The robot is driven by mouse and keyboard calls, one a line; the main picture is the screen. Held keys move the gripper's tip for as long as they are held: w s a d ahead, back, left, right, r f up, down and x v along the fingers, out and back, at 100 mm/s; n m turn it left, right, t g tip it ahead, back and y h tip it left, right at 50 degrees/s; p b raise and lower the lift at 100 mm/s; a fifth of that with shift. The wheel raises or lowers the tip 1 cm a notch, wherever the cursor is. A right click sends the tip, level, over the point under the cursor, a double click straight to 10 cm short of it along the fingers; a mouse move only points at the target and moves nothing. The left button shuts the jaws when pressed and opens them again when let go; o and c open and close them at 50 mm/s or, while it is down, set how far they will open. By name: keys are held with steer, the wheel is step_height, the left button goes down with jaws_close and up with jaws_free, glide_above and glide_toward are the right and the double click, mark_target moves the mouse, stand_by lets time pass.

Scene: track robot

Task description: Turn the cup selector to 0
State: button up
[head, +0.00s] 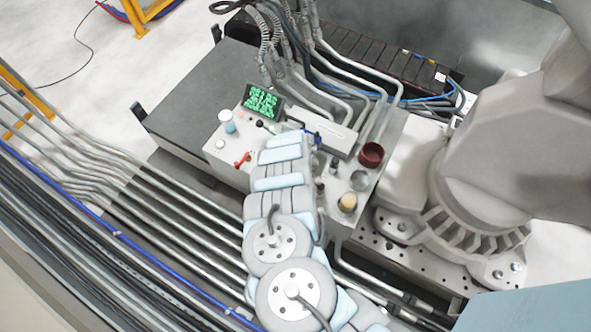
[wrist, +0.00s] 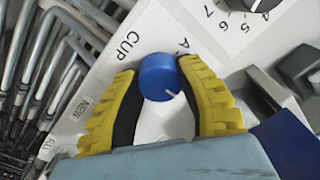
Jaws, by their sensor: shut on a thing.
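The blue cup selector knob (wrist: 158,77) sits on the white panel (wrist: 150,28) in the wrist view, beside the printed word CUP. A short white line on the knob points toward the lower right. A letter A is printed just above the knob. The 0 mark is not visible. My gripper (wrist: 158,84) has its yellow and black fingers on either side of the knob, closed on it.
A black dial (wrist: 262,4) with printed numbers and a dark grey block (wrist: 300,66) are near the right finger. In the head view, a green display (head: 262,100), a red lever (head: 242,160) and a dark red cup (head: 371,154) stand on the console. Pipes run along the left.

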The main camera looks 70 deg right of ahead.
steer(key=shift+f, duration=0.1)
stand_by(0.3)
steer(key=o, duration=1.2)
steer(key=shift+a, duration=0.1)
steer(key=shift+o, duration=0.2)
